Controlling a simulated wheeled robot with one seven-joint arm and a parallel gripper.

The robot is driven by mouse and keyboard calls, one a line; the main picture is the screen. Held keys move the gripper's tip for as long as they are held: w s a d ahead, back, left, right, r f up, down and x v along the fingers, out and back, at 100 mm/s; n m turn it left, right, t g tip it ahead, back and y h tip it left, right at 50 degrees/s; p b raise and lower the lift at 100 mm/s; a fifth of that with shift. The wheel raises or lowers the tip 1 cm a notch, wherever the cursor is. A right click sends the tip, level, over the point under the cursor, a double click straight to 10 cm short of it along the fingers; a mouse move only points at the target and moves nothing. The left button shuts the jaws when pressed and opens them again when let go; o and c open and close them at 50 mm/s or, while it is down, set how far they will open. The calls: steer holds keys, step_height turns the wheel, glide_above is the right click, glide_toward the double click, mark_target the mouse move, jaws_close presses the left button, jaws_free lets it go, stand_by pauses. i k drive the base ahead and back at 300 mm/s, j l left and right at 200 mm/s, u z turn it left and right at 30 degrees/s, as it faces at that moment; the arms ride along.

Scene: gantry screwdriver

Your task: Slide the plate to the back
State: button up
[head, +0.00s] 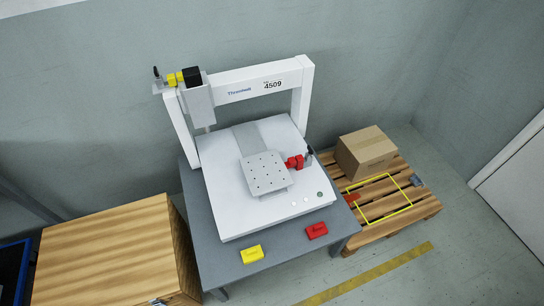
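The plate (264,173) is a light grey square with a grid of small dark holes. It sits near the middle of the white machine base (237,218), toward its front. A grey track (259,137) runs from behind the plate to the back of the base. A red and black part (296,161) is at the plate's right edge. The white gantry (252,83) stands over the back of the base, with a grey and black head and a yellow part (178,79) at its left end. My gripper is not in this view.
A yellow block (252,253) and a red block (316,230) lie on the grey table (211,272) in front of the machine. A wooden box (111,249) stands at left. A pallet (420,208) with a cardboard box (366,151) is at right. The wall is close behind.

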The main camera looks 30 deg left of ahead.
mark_target(266, 172)
steer(key=i+u, duration=0.1)
steer(key=u, duration=0.6)
steer(key=i+l+u, duration=0.25)
steer(key=u, duration=0.2)
steer(key=i+l+u, duration=0.4)
steer(key=i+l, duration=0.3)
steer(key=i+l+u, duration=0.1)
steer(key=i+l, duration=0.15)
steer(key=l, duration=0.25)
